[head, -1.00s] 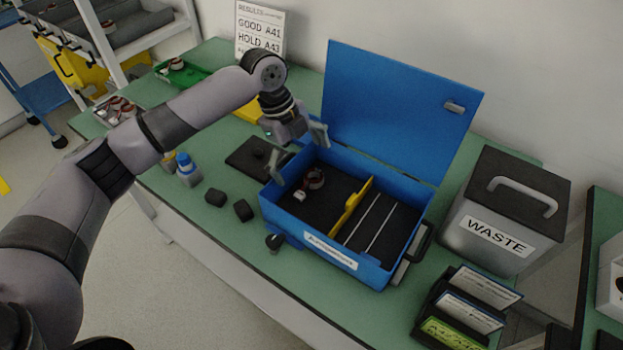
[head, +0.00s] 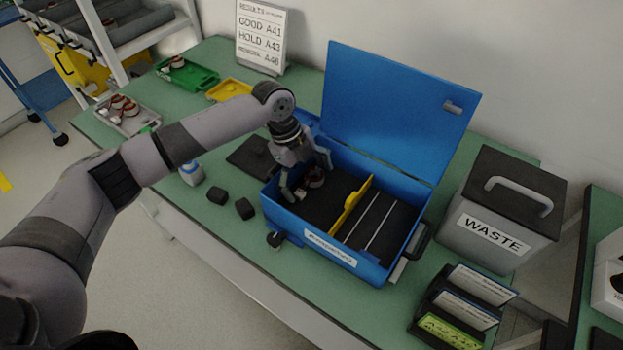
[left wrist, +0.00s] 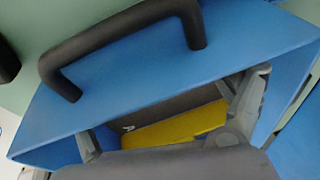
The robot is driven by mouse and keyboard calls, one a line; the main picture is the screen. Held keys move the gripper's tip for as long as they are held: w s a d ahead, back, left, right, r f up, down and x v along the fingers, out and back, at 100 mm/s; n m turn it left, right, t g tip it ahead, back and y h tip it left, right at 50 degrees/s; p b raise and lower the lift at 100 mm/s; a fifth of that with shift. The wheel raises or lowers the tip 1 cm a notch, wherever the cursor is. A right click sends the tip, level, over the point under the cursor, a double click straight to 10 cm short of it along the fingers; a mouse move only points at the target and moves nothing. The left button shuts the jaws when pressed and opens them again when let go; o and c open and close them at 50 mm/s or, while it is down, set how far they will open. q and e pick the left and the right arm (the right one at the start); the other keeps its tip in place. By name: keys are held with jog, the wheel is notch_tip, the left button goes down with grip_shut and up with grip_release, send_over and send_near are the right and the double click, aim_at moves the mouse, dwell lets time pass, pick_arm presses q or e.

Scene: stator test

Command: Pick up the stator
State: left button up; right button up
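The stator does not show there. My right gripper is not in view.
The raised blue lid (head: 395,110) stands behind the case. The yellow divider also shows in the head view (head: 352,208). Black blocks (head: 217,196) lie left of the case. A grey waste bin (head: 500,220) and a card holder (head: 465,305) stand right. Trays (head: 128,118) lie at the back left.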

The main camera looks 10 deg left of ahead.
pick_arm(q)
jog(key=c, duration=0.9)
jog(key=shift+c, duration=0.2)
jog(key=shift+r, duration=0.2)
